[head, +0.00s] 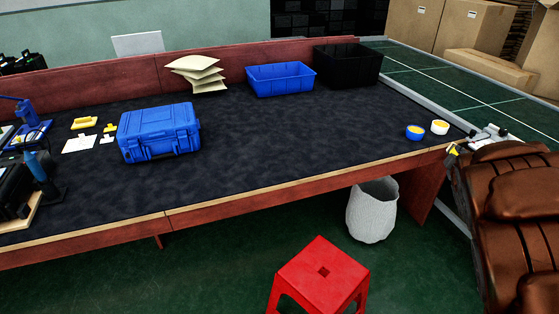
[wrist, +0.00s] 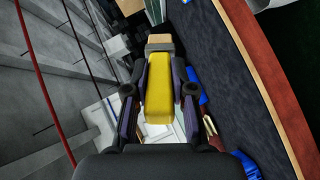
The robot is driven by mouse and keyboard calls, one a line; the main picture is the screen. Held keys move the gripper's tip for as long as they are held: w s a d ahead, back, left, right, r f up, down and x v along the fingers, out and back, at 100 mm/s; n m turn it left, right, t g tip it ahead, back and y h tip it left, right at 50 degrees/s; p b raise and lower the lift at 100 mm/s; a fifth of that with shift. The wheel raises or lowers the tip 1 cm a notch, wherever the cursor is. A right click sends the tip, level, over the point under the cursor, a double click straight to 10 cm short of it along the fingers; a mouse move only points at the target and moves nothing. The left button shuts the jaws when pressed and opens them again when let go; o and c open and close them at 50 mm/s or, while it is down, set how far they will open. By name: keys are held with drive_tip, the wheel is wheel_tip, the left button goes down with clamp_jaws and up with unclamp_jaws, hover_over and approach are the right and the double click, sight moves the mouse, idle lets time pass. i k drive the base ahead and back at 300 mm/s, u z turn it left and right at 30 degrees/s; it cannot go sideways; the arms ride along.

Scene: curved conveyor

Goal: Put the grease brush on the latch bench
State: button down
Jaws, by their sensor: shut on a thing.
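My gripper (wrist: 159,78) is shut on the grease brush (wrist: 159,98) in the wrist view. The brush has a yellow handle, a grey ferrule and a tan end pointing away from my wrist. A long bench (head: 290,132) with a dark top and red-brown wood edge fills the middle of the head view; I take it as the latch bench. Its dark top (wrist: 232,62) also shows at the right of the wrist view. A small yellow and black thing (head: 452,152) is by the bench's right end; I cannot tell if it is the held brush.
On the bench are a blue case (head: 160,132), a blue bin (head: 280,80), a black bin (head: 347,65), stacked packets (head: 197,73) and two small tubs at the right. The middle top is clear.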

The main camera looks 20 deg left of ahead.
sight(270, 153)
drive_tip(key=u, duration=0.6)
drive_tip(key=k, duration=0.85)
drive_tip(key=u, duration=1.3)
drive_tip(key=i, duration=2.05)
drive_tip(key=z, duration=0.55)
